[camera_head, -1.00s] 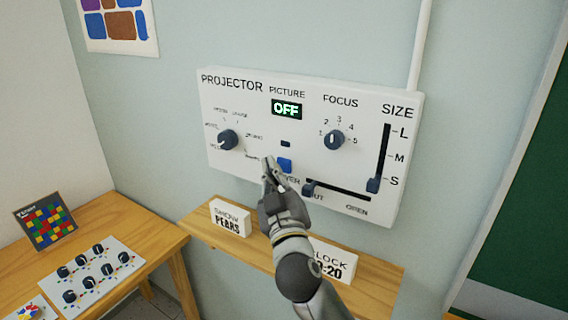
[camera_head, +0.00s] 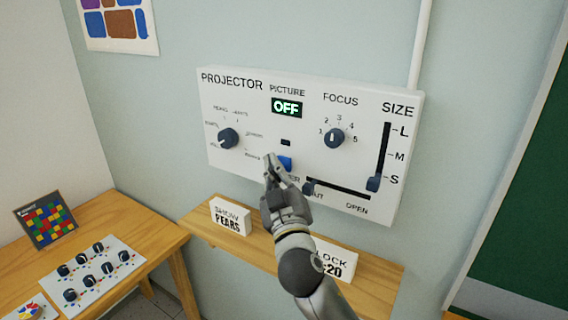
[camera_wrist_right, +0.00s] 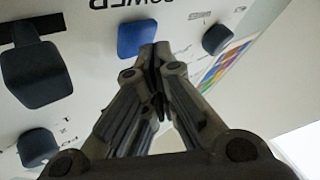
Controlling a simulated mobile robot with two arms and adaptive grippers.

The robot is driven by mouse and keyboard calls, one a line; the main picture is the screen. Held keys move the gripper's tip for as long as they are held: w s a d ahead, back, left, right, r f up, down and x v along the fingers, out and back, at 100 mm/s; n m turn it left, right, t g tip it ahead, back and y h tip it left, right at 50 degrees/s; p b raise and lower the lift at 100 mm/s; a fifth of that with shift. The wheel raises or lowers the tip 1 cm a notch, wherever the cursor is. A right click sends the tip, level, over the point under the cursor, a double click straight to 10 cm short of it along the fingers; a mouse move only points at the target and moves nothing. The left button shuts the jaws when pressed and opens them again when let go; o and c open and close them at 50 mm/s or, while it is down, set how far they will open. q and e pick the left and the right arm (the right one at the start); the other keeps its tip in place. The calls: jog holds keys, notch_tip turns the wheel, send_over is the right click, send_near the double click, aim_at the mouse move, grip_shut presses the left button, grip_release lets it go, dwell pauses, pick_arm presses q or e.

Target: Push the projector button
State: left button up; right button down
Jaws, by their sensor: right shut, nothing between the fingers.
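The projector panel (camera_head: 232,95) is a white box on the wall, and its PICTURE display (camera_head: 287,108) reads OFF. The blue power button (camera_head: 286,162) is low in the middle of the panel, partly hidden behind my right gripper (camera_head: 269,157). The right gripper is shut and empty, its tips just left of the button in the head view. In the right wrist view the blue button (camera_wrist_right: 138,38) is just beyond the fingertips (camera_wrist_right: 154,48). I cannot tell whether the tips touch it. The left gripper is not in view.
The panel also has a left knob (camera_head: 228,138), a focus knob (camera_head: 333,138), a size slider (camera_head: 374,184) and a lower slider (camera_head: 309,187). A wooden shelf (camera_head: 262,246) below holds two white signs. A table (camera_head: 150,232) with a knob board is at left.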

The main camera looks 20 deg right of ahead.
jog(key=shift+w+d, duration=0.1)
jog(key=shift+d, duration=0.05)
dwell(0.5)
jog(key=shift+w+d, duration=0.15)
jog(key=shift+d, duration=0.05)
dwell(0.3)
jog(key=shift+s+a, duration=0.25)
jog(key=shift+a, duration=0.05)
jog(key=s+a+b, duration=0.1)
jog(key=s+a, duration=0.2)
jog(key=a, duration=0.1)
jog(key=shift+s+a, duration=0.35)
jog(key=shift+a, duration=0.05)
dwell(0.6)
